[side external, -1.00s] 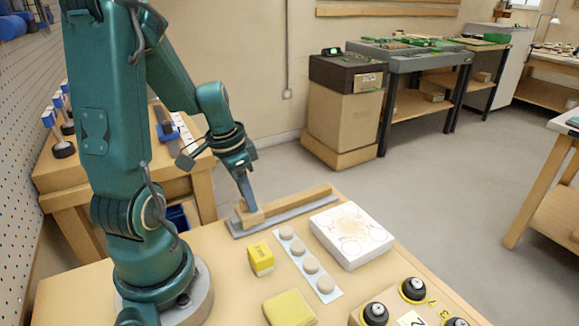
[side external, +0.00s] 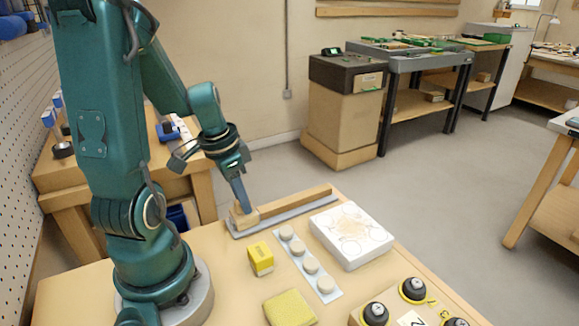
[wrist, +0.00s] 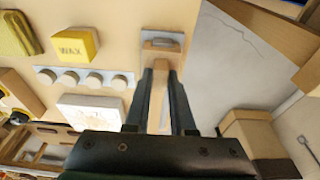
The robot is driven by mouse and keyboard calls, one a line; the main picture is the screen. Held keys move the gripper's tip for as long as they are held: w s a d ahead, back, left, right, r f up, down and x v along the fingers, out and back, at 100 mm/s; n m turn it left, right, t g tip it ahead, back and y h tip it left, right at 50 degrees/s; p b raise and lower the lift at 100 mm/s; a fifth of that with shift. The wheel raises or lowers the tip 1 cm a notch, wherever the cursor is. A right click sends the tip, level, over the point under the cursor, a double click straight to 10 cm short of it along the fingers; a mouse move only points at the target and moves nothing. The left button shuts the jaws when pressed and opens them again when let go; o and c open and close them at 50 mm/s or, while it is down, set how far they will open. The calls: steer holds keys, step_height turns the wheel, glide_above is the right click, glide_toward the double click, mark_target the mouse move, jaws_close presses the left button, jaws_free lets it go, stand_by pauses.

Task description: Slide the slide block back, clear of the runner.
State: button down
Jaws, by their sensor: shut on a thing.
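The slide block (side external: 243,217) is a small light wooden block at the left end of the grey base plate (side external: 275,222) in the side view. The runner (side external: 297,203), a long wooden bar, extends from beside it to the right along the plate. I cannot tell if block and runner touch or overlap. My gripper (side external: 243,208) points down and is shut on the block. In the wrist view, my gripper's two fingers (wrist: 160,78) flank the wooden piece, with the block (wrist: 162,45) near the tips; the fingers hide part of it.
A white box (side external: 350,233), a strip with several round discs (side external: 307,262) and a yellow wax block (side external: 260,258) lie in front of the plate. A yellow cloth (side external: 290,308) is nearer. The bench is bare left of the plate.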

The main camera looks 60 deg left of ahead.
steer(key=c, duration=0.9)
jaws_free()
steer(key=shift+v, duration=0.8)
steer(key=shift+w+r+v, duration=0.1)
steer(key=shift+w+v, duration=0.25)
steer(key=shift+v, duration=1.2)
steer(key=shift+w+r+v, duration=0.1)
steer(key=shift+w+v, duration=0.25)
steer(key=shift+v, duration=1.15)
steer(key=shift+w+r+v, duration=0.1)
steer(key=shift+w+v, duration=0.25)
steer(key=shift+v, duration=1.2)
steer(key=shift+f, duration=0.15)
